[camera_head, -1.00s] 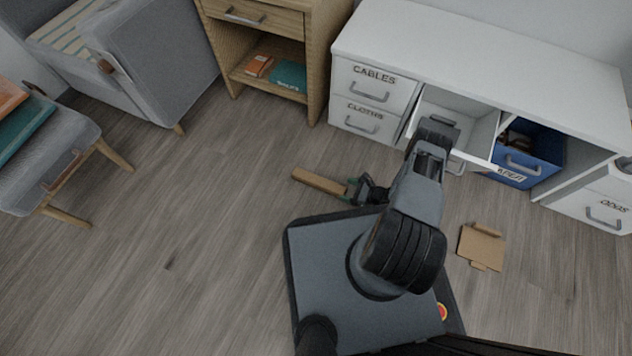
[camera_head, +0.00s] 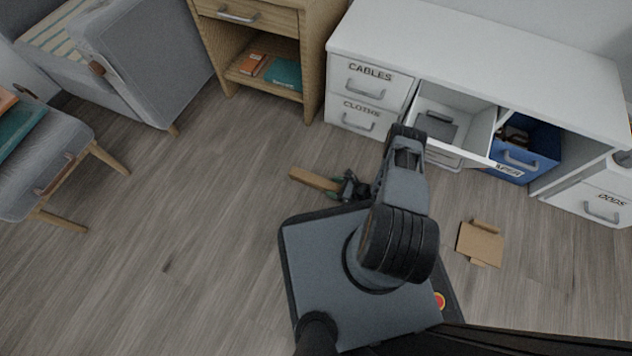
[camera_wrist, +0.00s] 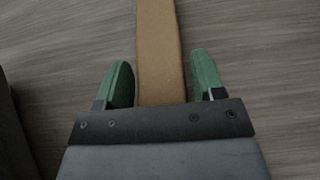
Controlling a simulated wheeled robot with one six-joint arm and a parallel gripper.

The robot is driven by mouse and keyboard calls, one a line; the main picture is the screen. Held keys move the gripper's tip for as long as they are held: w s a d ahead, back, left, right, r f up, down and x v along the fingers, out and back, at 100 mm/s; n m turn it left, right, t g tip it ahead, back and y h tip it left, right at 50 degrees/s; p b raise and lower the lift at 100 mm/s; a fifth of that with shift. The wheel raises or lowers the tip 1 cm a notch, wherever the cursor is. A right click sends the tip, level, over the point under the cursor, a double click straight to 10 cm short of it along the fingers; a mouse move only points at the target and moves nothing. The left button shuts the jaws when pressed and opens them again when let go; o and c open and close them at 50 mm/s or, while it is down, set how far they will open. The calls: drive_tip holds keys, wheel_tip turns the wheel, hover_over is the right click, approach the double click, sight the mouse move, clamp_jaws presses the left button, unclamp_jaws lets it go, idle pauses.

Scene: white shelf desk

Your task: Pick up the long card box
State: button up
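The long card box (camera_head: 313,179) is a narrow brown strip lying on the wood floor to the left of my arm. In the wrist view the box (camera_wrist: 160,50) runs straight up the picture between the fingers. My gripper (camera_wrist: 161,82) has two green fingers, one on each side of the box, with a small gap visible on both sides. It is open. In the head view my gripper (camera_head: 334,191) is at the right end of the box. The near end of the box is hidden behind the gripper body.
A flat brown card piece (camera_head: 480,244) lies on the floor to the right. The white shelf desk (camera_head: 480,60) has an open drawer and a blue bin (camera_head: 527,160). A wooden cabinet (camera_head: 310,70), a grey sofa (camera_head: 140,65) and a grey chair (camera_head: 40,165) stand left. Floor between is clear.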

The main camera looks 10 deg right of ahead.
drive_tip(key=c, duration=0.7)
drive_tip(key=shift+o, duration=0.2)
